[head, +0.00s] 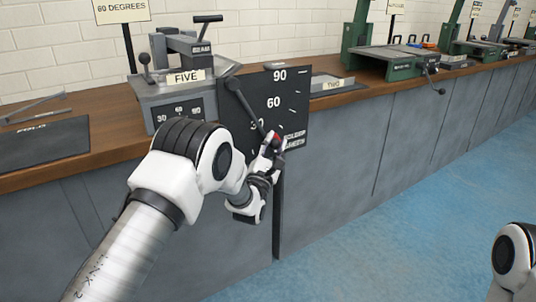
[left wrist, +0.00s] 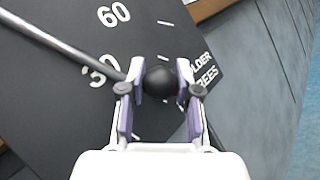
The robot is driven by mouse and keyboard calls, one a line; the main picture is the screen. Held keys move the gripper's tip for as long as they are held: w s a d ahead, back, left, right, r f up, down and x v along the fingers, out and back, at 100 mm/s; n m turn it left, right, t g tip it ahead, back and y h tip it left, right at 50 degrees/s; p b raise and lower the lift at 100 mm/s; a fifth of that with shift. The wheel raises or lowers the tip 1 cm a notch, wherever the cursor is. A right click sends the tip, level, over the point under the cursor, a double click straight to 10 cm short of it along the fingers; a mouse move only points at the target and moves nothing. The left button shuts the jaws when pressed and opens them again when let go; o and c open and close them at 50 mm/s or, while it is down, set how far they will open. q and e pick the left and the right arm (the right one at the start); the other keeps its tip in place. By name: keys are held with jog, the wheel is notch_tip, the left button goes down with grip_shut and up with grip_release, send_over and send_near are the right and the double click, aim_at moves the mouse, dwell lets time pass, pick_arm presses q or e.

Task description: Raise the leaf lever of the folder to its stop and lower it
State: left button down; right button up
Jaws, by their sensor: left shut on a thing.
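The folder (head: 170,98) is a grey bench machine with a "FIVE" label. A black dial plate (head: 291,98) marked 30, 60 and 90 stands at its right. The leaf lever (head: 246,104) is a thin dark rod that slopes down to the right across the plate, its end near the 30 figure. My left gripper (head: 267,158) is at the lever's lower end. In the left wrist view its fingers (left wrist: 160,90) are shut on the lever's black ball knob (left wrist: 160,82), and the rod (left wrist: 62,46) runs to the upper left. My right gripper is out of view.
The wooden bench top (head: 105,145) runs along the wall. A flat black plate (head: 45,143) lies at left, and green machines (head: 400,58) stand farther right. A dark post (head: 277,215) is below the dial plate. The blue floor (head: 400,220) is clear.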

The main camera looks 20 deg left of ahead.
pick_arm(q)
jog(key=shift+w+d+r, duration=0.1)
jog(key=shift+w+d, duration=0.05)
jog(key=c, duration=1.1)
grip_release()
jog(key=v, duration=1.2)
